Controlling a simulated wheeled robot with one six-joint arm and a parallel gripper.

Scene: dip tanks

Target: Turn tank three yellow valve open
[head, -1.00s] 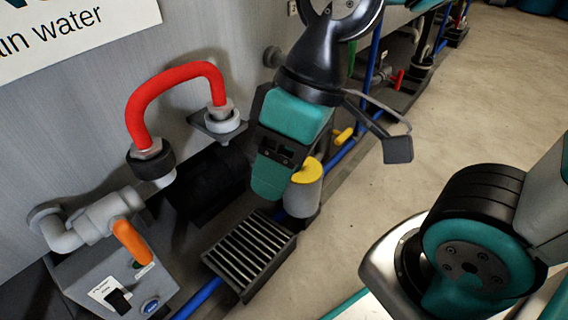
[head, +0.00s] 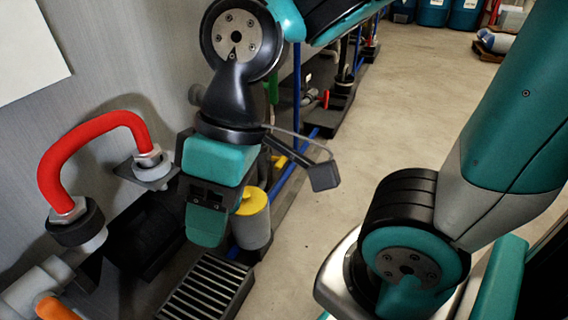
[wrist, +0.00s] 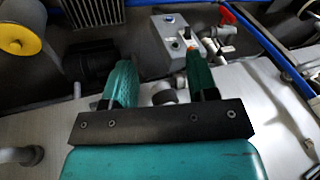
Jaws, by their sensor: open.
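A yellow handle (head: 278,160) shows in the head view just right of my gripper, partly hidden behind it. I cannot tell from the frames which tank it belongs to. My gripper (head: 205,225) points down in the head view, left of a grey cylinder with a yellow top (head: 252,202). In the wrist view my gripper (wrist: 158,72) is open, with its two teal fingers apart and nothing clearly held between them. A small orange patch (wrist: 192,50) shows at the right finger's tip; I cannot tell if they touch.
A red bent pipe (head: 90,130) stands by the wall. An orange lever (head: 55,308) is at the lower left. A slatted grate (head: 205,288) lies below my gripper. The wrist view shows a grey control box (wrist: 172,35) and a red lever (wrist: 228,15).

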